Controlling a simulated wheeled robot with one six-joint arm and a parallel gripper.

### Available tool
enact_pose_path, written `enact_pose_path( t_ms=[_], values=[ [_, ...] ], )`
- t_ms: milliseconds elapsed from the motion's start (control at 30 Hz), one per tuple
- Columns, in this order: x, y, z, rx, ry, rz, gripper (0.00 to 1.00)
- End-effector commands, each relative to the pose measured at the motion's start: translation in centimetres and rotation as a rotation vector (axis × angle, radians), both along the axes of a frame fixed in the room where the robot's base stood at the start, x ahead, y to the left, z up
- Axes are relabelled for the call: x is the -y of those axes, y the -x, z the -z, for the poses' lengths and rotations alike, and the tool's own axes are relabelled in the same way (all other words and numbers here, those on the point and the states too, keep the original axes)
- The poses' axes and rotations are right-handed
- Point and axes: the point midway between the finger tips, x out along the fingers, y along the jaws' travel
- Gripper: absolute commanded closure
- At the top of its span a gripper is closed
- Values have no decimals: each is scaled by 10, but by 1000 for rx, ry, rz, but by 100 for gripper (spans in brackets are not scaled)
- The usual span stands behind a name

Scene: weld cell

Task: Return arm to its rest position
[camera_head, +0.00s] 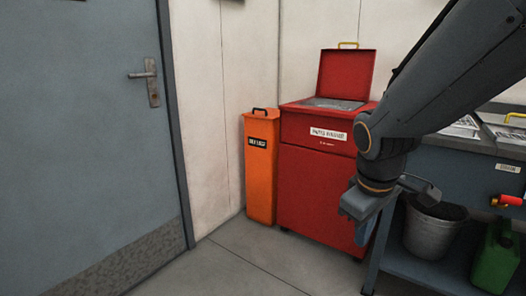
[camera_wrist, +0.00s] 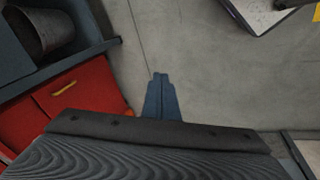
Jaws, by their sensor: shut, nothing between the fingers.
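My arm reaches in from the upper right in the head view, bent at a dark joint. My gripper (camera_head: 364,232) hangs below the wrist, pointing down, in front of the right side of the red cabinet. In the wrist view my gripper (camera_wrist: 160,78) shows as two blue fingers closed together, with nothing between them, over bare grey floor. In the head view the fingertips are small.
A red parts washer (camera_head: 312,190) has its lid (camera_head: 345,75) raised. An orange bin (camera_head: 260,180) stands to its left, beside a grey door (camera_head: 80,130). At right, a workbench (camera_head: 470,158) has a bucket (camera_head: 434,228) and a green can (camera_head: 494,262) on its lower shelf. Floor (camera_head: 240,265) in front is clear.

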Motion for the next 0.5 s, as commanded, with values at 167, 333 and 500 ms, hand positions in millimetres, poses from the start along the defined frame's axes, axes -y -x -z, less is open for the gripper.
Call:
enact_pose_path(
  t_ms=[167, 333, 500],
  values=[
    [-53, 44, 6, -84, -98, 107, 100],
    [-85, 78, 9, -153, -155, 184, 100],
    [-111, 109, 10, -220, -196, 248, 100]
  ],
)
